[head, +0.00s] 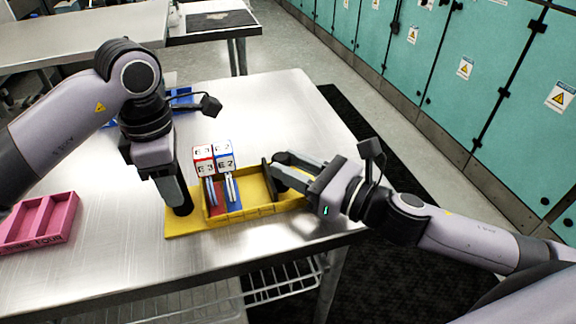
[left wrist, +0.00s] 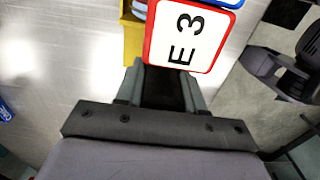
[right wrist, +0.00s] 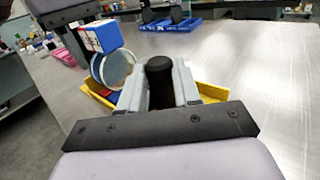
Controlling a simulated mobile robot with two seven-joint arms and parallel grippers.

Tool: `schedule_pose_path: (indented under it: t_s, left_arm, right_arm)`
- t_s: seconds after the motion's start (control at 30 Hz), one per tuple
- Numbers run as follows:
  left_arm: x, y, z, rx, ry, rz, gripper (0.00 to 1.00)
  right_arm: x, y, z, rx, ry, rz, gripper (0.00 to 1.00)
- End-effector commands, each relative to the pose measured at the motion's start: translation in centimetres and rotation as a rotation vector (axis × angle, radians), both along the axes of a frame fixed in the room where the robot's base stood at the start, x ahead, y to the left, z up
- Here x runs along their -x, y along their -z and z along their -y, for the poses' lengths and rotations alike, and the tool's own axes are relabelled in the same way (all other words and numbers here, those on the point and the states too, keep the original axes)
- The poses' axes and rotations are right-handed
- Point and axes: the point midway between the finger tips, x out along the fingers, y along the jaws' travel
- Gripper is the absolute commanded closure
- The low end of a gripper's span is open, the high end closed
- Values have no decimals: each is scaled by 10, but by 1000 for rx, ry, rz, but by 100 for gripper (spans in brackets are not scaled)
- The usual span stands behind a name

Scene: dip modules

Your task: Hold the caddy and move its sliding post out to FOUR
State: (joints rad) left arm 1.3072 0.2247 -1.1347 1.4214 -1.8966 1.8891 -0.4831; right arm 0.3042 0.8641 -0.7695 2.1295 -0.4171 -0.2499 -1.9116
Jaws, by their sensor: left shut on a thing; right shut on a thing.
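The yellow caddy (head: 184,224) lies on the metal table. Two modules stand in it side by side, a red-edged one marked E 3 (head: 203,160) and a blue-edged one marked E 2 (head: 225,155). My left gripper (head: 176,190) is shut on the dark upright handle (head: 182,207) at the caddy's left end. My right gripper (head: 275,168) is shut on the dark sliding post (head: 267,178), right of the modules with a gap between. The post's round top (right wrist: 159,64) shows between the fingers in the right wrist view. The caddy's position markings are too small to read.
A pink tray (head: 42,222) with lettering on its front lies at the table's left. A blue tray (head: 181,97) stands behind my left arm. A wire shelf hangs below the front edge.

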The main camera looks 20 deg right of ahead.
Motion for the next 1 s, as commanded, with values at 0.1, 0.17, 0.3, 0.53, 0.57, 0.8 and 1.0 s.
schedule_pose_path:
  t_s: [0.1, 0.17, 0.3, 0.53, 0.57, 0.8, 1.0]
  left_arm:
    - [0, 0, -1, -3, -1, 1, 100]
    - [0, 0, -1, -2, -1, 1, 100]
    - [0, 0, -1, -2, -1, 0, 100]
    - [0, 0, 0, -1, -1, 0, 100]
    - [0, 0, 0, -1, -1, 0, 100]
    - [0, 0, 0, -1, 0, 0, 100]
    - [0, 0, 0, 0, 0, 0, 100]
  right_arm:
    - [0, 1, 0, 3, 2, 0, 56]
    - [0, 1, 0, 2, 2, 0, 56]
    - [0, 0, 0, 2, 1, 0, 56]
    - [6, 1, 5, 3, 1, 0, 56]
    - [8, 1, 7, 3, 1, -1, 56]
    - [29, 2, 23, 2, 1, -3, 56]
    - [44, 2, 34, 1, 1, -3, 56]
